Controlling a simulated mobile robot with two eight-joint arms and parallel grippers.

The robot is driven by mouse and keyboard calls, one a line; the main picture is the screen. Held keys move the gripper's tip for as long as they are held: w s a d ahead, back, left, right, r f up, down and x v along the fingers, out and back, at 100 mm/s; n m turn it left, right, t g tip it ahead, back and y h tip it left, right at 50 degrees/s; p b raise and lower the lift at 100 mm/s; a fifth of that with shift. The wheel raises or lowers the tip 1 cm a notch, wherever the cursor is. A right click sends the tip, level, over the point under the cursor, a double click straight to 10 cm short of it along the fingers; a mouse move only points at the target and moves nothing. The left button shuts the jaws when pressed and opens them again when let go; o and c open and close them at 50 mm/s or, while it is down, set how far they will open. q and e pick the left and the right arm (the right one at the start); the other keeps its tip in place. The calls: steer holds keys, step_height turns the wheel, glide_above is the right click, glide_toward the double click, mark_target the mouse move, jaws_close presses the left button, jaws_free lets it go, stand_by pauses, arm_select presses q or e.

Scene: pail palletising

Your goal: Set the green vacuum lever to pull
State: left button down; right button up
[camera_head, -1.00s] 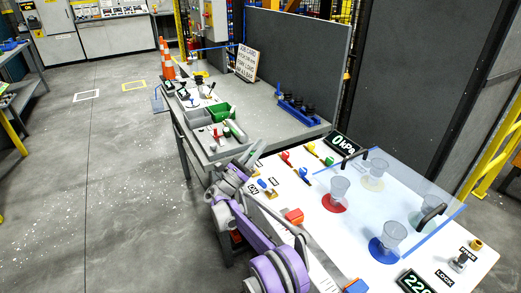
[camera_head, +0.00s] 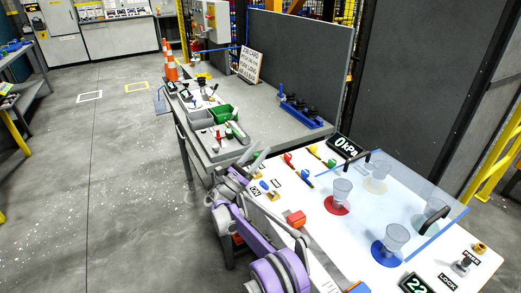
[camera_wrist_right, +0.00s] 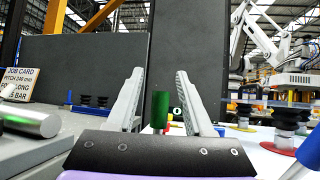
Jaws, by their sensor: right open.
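An upright green cylindrical grip (camera_wrist_right: 160,108) stands between the two fingers of my right gripper (camera_wrist_right: 158,98) in the right wrist view, with gaps on both sides. In the head view, my right gripper (camera_head: 257,168) is open at the left edge of the white panel (camera_head: 325,235). A small green knob (camera_head: 331,162) shows on a lever at the panel's back, near a red knob (camera_head: 288,157) and a yellow knob (camera_head: 313,149). My left gripper is not in view.
A clear sheet with black handles (camera_head: 432,220) lies over cups on coloured discs to the right. A red block (camera_head: 295,218) sits near the panel's left side. A grey bench (camera_head: 265,125) with trays stands behind. A dark partition (camera_head: 300,60) closes off the back.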

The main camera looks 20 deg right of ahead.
steer(key=v, duration=1)
steer(key=shift+b, duration=0.4)
